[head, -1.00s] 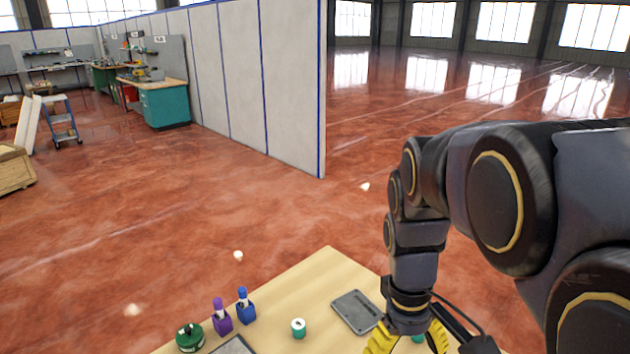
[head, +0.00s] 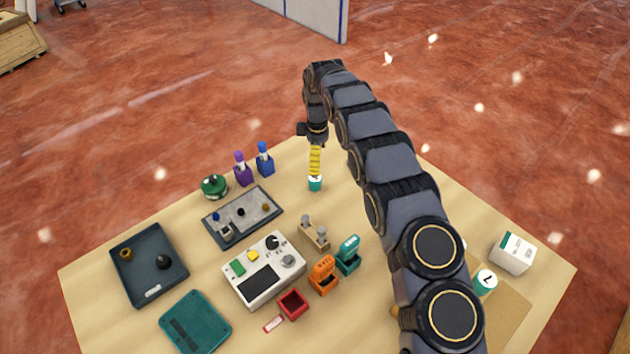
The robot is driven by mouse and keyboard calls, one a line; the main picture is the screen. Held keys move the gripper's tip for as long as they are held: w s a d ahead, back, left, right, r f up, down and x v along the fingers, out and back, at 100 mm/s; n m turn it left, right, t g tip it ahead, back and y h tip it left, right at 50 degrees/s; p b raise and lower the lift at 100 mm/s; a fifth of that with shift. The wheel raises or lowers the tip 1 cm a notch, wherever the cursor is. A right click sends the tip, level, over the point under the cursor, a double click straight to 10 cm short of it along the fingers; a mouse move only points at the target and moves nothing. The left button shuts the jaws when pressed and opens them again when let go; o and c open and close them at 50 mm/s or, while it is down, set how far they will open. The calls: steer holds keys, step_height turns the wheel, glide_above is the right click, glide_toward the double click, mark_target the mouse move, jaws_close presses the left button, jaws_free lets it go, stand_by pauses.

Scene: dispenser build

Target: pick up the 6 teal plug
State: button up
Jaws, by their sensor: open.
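A small teal plug (head: 315,185) with a whitish top stands on the table in the head view, right of the blue holder. Its number is not readable, and its top is partly covered by my gripper. My gripper (head: 315,174) points down with its yellow fingers directly over this plug, seen edge-on. It is open, and I cannot tell whether the fingers are around the plug or just above it. Another teal plug (head: 486,282) with a dark mark on its white top stands at the right, beside my arm.
Purple (head: 242,174) and blue (head: 265,165) holders and a green round part (head: 214,186) stand left of the gripper. Nearer are a grey plate (head: 274,207), a dark tray (head: 118,276) and a white control box (head: 240,293). A white carton (head: 513,252) is at right. My arm hides part of the table.

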mark_target(315, 178)
steer(key=shift+w+a+f+n, duration=0.2)
steer(key=shift+a+f+n, duration=0.1)
steer(key=shift+a+f, duration=0.5)
steer(key=f, duration=0.7)
steer(key=shift+w+d+f, duration=0.15)
steer(key=shift+d+f, duration=0.25)
steer(key=c, duration=1.2)
